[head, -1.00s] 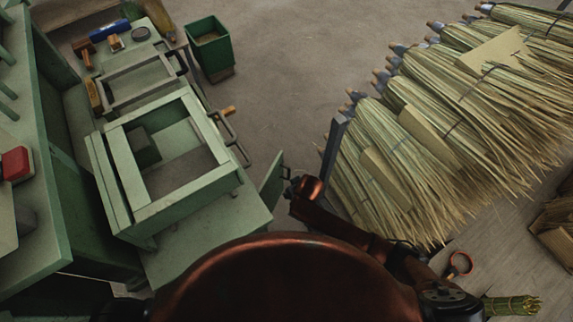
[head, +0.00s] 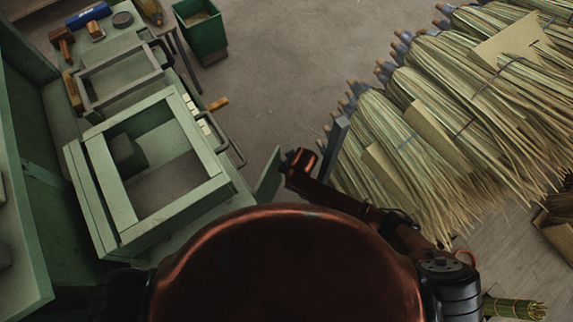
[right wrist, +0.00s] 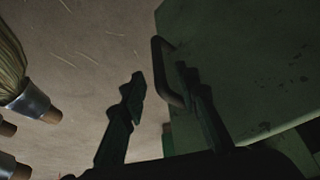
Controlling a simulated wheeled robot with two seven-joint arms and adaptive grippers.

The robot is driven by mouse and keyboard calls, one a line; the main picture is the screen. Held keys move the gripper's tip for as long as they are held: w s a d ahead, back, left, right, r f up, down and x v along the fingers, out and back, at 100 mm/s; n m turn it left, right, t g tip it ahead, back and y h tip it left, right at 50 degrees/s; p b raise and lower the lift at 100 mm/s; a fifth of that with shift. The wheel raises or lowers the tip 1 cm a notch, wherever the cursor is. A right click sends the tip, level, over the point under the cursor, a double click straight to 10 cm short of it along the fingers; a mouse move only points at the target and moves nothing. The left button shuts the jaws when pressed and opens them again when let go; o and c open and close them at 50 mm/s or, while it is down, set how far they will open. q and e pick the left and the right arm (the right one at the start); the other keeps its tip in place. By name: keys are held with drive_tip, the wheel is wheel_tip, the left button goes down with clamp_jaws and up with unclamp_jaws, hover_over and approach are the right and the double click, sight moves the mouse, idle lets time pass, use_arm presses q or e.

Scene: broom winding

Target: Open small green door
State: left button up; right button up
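The small green door (head: 268,174) is a flat panel beside the right side of the green cabinet (head: 150,185) in the head view, standing out at an angle from it. In the right wrist view the door (right wrist: 235,70) fills the right side, with a dark bar handle (right wrist: 160,62) on its edge. My right gripper (right wrist: 159,80) is open there, its two fingers apart and the handle showing between and behind them. Contact with the handle cannot be told. In the head view its fingers are mostly hidden at the door's edge. My left gripper is not in view.
Straw brooms (head: 440,120) hang on a rack to the right, close to my right arm; their handle ends show in the wrist view. A green bin (head: 203,35) stands at the back. Bare floor (head: 290,80) lies between cabinet and brooms.

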drive_tip(key=shift+b+x, duration=0.5)
drive_tip(key=shift+x, duration=1.4)
clamp_jaws()
